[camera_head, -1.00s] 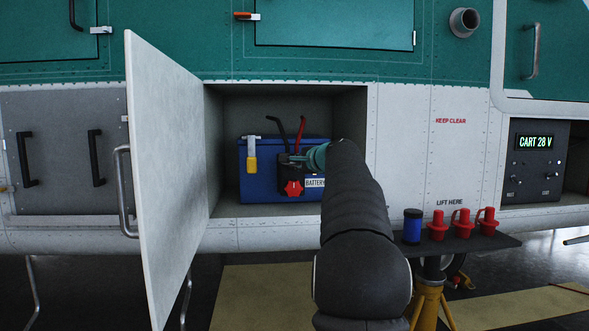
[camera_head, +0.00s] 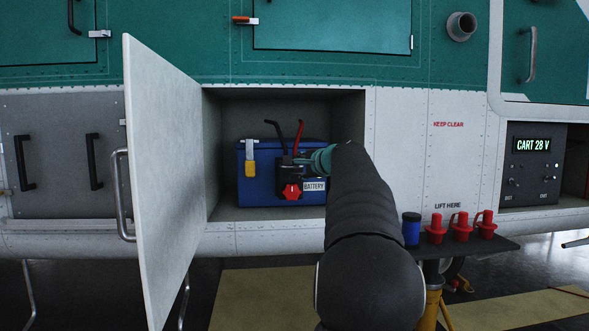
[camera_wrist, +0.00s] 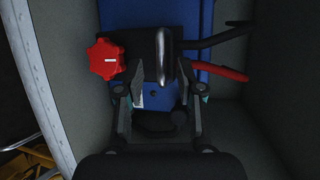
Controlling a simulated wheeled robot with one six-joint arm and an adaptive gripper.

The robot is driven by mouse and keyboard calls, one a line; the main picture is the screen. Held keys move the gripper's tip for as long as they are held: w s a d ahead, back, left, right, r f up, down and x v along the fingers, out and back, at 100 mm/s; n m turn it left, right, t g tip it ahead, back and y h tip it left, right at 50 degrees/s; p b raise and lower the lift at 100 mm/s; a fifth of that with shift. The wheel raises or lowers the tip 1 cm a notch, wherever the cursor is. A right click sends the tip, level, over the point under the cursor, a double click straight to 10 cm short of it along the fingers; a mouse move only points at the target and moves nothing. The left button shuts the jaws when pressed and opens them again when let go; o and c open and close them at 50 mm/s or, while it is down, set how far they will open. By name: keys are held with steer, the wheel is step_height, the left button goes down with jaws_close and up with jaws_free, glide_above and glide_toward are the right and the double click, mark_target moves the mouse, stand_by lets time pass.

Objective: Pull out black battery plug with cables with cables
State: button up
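The blue battery (camera_head: 262,180) sits in the open bay, and its blue case also shows in the wrist view (camera_wrist: 190,14). The black battery plug (camera_head: 289,174) is on its front, with a red knob (camera_head: 291,192) and black and red cables rising from it. In the wrist view the plug (camera_wrist: 140,45) has a raised dark handle (camera_wrist: 163,55), and the cables run right. My gripper (camera_head: 306,160) is at the plug's right side in the head view. In the wrist view my gripper (camera_wrist: 153,95) has its fingers apart, with the handle's near end between them; contact is unclear.
The white bay door (camera_head: 165,180) stands open on the left. A yellow-handled latch (camera_head: 250,165) is on the battery. The bay's right wall is close to my arm. A small shelf (camera_head: 470,246) with a blue can and red plugs is at the lower right.

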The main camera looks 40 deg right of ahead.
steer(key=v, duration=0.9)
stand_by(0.3)
step_height(320, 180, down, 10)
steer(key=s+n+g, duration=0.2)
steer(key=g, duration=0.1)
steer(key=s+a+f+n+g+y, duration=0.1)
steer(key=s+a+f+n+g, duration=0.35)
steer(key=a+f, duration=0.65)
steer(key=s+a+f+n, duration=0.3)
steer(key=s+a, duration=0.3)
steer(key=a, duration=0.3)
steer(key=s+a+f+n+g+p, duration=0.1)
steer(key=s+a+f+n, duration=0.3)
steer(key=a, duration=0.6)
steer(key=s+a+f+n+g+y, duration=0.1)
steer(key=s+a+f+n, duration=0.3)
steer(key=s+a+n, duration=0.3)
steer(key=shift+s+a, duration=1.4)
steer(key=shift+a, duration=0.2)
